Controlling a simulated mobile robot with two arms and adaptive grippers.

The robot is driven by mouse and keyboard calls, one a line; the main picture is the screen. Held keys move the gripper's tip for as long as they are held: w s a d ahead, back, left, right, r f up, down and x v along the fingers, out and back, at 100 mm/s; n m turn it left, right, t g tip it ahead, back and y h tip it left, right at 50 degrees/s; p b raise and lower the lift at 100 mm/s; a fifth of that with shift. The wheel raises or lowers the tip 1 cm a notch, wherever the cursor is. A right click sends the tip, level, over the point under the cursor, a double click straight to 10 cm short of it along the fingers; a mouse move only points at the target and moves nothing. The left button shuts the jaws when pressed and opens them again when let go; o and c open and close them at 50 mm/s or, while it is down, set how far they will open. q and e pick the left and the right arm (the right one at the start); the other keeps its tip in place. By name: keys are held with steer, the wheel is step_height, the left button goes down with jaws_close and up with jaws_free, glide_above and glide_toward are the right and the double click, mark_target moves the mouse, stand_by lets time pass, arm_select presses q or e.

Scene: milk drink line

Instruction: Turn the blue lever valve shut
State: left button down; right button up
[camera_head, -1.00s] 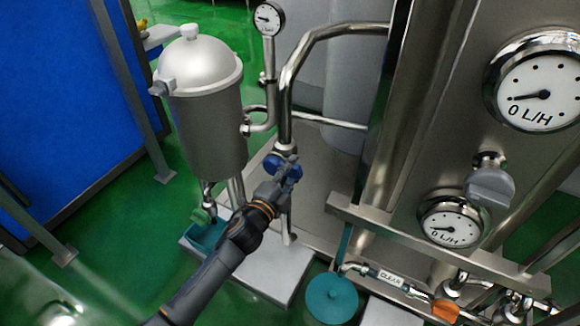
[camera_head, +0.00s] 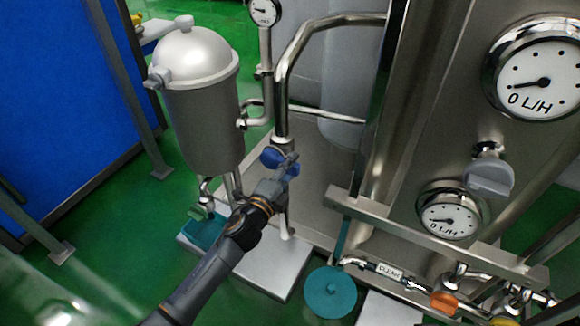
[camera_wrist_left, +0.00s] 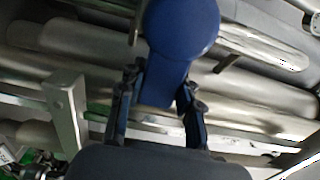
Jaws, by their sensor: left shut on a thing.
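The blue lever valve (camera_head: 270,158) sits on the vertical steel pipe right of the steel tank in the head view. In the left wrist view the blue lever (camera_wrist_left: 180,40) shows large, with a round hub and a handle pointing down between the fingers. My left gripper (camera_head: 285,172) reaches in from the lower left and is at the lever. In the left wrist view the left gripper (camera_wrist_left: 158,100) has one finger on each side of the handle and is shut on it. My right gripper is not in view.
A steel tank (camera_head: 200,120) stands left of the valve. A pressure gauge (camera_head: 264,12) rises behind. The steel panel with dials (camera_head: 448,222) is to the right. A teal disc (camera_head: 331,292) and an orange knob (camera_head: 444,301) lie below. Green floor is open at lower left.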

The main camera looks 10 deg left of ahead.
arm_select(q)
steer(key=c, duration=0.9)
jaws_free()
steer(key=shift+f, duration=0.1)
steer(key=v, duration=1.2)
